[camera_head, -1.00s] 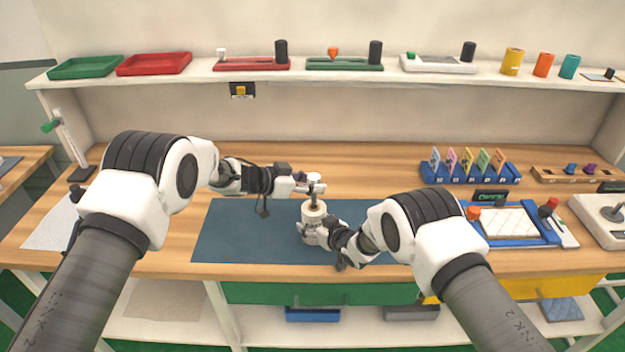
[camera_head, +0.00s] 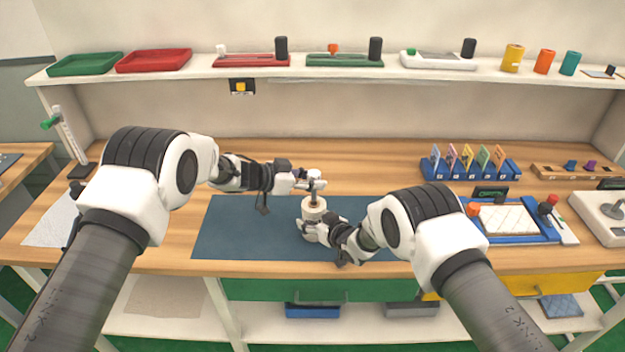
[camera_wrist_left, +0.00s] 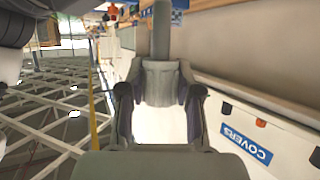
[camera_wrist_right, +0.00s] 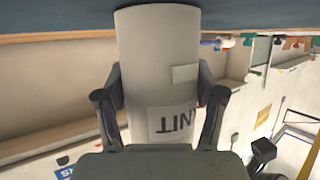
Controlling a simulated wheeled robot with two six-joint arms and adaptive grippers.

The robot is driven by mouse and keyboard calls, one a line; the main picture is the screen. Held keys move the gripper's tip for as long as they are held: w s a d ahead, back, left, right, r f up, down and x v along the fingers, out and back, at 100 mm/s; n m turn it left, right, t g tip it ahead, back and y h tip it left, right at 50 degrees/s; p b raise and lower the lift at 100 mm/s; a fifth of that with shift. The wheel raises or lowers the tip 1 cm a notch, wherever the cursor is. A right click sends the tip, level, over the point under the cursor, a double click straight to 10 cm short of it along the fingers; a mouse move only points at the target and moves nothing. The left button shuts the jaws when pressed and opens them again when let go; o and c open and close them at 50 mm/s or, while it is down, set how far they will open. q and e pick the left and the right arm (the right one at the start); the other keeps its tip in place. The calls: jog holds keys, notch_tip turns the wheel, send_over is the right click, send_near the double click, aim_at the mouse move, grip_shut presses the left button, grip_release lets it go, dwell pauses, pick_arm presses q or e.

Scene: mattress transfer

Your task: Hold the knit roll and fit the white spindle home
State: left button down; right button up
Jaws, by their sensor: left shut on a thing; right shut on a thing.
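The knit roll (camera_head: 314,212) stands upright on the blue mat (camera_head: 240,232). In the right wrist view the pale roll (camera_wrist_right: 158,60) fills the jaws, its label partly readable upside down. My right gripper (camera_head: 315,229) is shut around its lower part. The white spindle (camera_head: 314,174) is above the roll, with a white top and a darker shaft running down to the roll's upper end. My left gripper (camera_head: 312,184) is shut on it; its white body also shows in the left wrist view (camera_wrist_left: 162,122). How far the shaft reaches into the roll is hidden.
A blue card rack (camera_head: 470,172) and a blue tray with a quilted pad (camera_head: 507,220) stand to the right. A clamp stand (camera_head: 72,145) is at the far left. The shelf (camera_head: 215,73) above holds trays and cylinders. Mat space left of the roll is clear.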

aim_at(312, 200)
pick_arm(q)
jog(key=shift+f, duration=2.35)
jog(key=shift+f, duration=0.3)
jog(key=shift+f, duration=0.4)
jog(key=c, duration=0.7)
grip_release()
jog(key=v, duration=1.2)
jog(key=shift+f, duration=0.1)
